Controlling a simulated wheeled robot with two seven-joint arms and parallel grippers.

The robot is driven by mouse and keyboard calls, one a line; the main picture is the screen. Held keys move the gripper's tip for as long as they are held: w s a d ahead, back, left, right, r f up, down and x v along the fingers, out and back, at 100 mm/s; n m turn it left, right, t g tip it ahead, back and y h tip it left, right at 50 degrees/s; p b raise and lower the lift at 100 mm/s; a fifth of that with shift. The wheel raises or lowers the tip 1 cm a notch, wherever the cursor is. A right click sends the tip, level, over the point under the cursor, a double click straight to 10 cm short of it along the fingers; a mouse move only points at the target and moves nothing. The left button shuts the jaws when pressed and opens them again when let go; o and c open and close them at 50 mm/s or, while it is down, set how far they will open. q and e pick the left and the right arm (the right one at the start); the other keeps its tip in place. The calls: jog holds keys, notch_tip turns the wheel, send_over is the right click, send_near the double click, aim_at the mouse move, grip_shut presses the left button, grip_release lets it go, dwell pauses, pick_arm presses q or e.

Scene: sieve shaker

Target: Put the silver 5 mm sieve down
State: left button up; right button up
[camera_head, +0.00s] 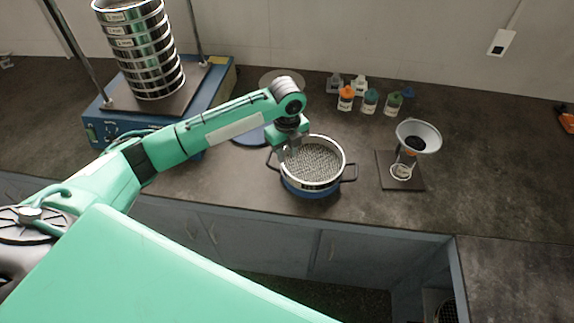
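The silver sieve (316,160), a round metal ring with a mesh floor, is right of the picture's middle. It is at a blue round pan (300,186) with dark side handles; whether it rests on the pan or hangs just above it is hard to tell. A small label on its front is too small to read. My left gripper (290,153) points down at the sieve's left rim, with its fingers on either side of the wall, seemingly shut on it. The fingertips are partly hidden. My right gripper is not in view.
A stack of silver sieves (140,50) stands on the blue shaker (103,128) at the back left. Small bottles (346,98) stand at the back. A funnel (418,136) stands over a jar on a dark board to the right. The counter's front edge is close to the pan.

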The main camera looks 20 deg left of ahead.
pick_arm(q)
jog(key=shift+r, duration=1.65)
jog(key=shift+f, duration=0.1)
